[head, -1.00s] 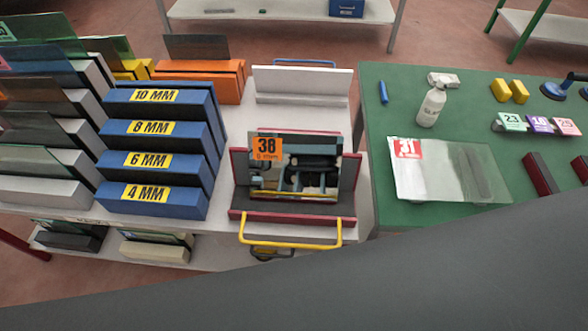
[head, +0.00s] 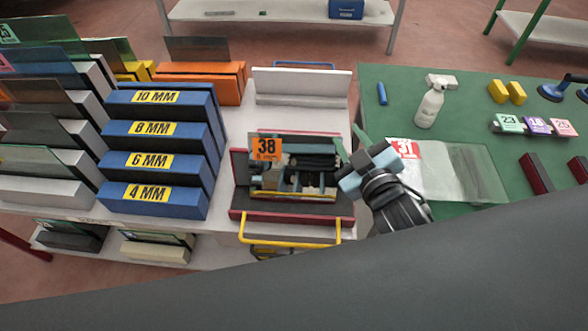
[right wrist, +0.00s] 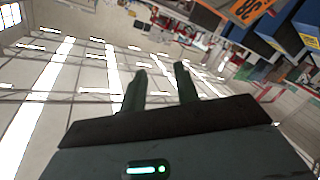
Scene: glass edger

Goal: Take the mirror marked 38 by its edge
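The mirror marked 38 (head: 300,168) stands in a dark-red and grey holder (head: 290,218) in the head view, with an orange 38 label at its upper left. Its face shows reflections. My right gripper (head: 351,143) is open and empty, at the right end of the mirror, with its fingers pointing up and left. I cannot tell whether a finger touches the mirror. In the right wrist view my two fingers (right wrist: 160,90) are apart with nothing between them, and the orange 38 label (right wrist: 247,10) shows at the top right. My left gripper is not in view.
Blue blocks (head: 155,150) with thickness labels stand left of the holder. A yellow handle (head: 290,238) is in front. To the right, a green table (head: 450,130) carries a sheet marked 31 (head: 450,172), a spray bottle (head: 430,104) and small blocks. A white rack (head: 300,86) stands behind.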

